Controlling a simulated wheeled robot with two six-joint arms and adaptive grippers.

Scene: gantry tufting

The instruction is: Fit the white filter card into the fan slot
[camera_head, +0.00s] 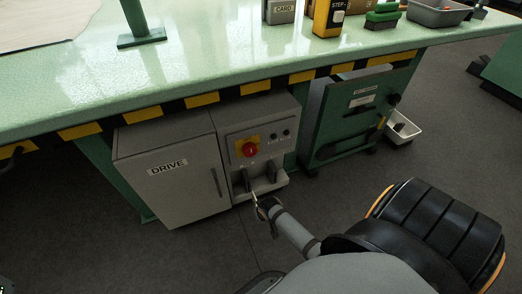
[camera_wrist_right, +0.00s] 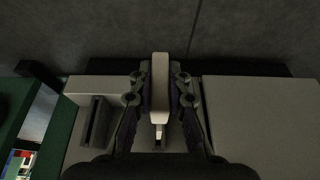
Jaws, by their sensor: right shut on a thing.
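My right gripper (camera_head: 264,207) is just in front of the lower ledge of the grey drive cabinet's panel. In the right wrist view, the gripper (camera_wrist_right: 160,96) is shut on a pale, narrow block, which I take to be the white filter card (camera_wrist_right: 160,72) seen nearly edge-on. Its narrow white end points towards a dark slot (camera_wrist_right: 158,146); I cannot tell whether it has entered. A second dark slot (camera_wrist_right: 95,122) lies to the left in that view, empty as far as I see.
The drive cabinet's door (camera_head: 176,180) is left of the panel with the red stop knob (camera_head: 250,149). A green cabinet (camera_head: 345,122) stands to the right. The striped table edge (camera_head: 205,99) overhangs both. The dark floor (camera_head: 330,190) in front is open.

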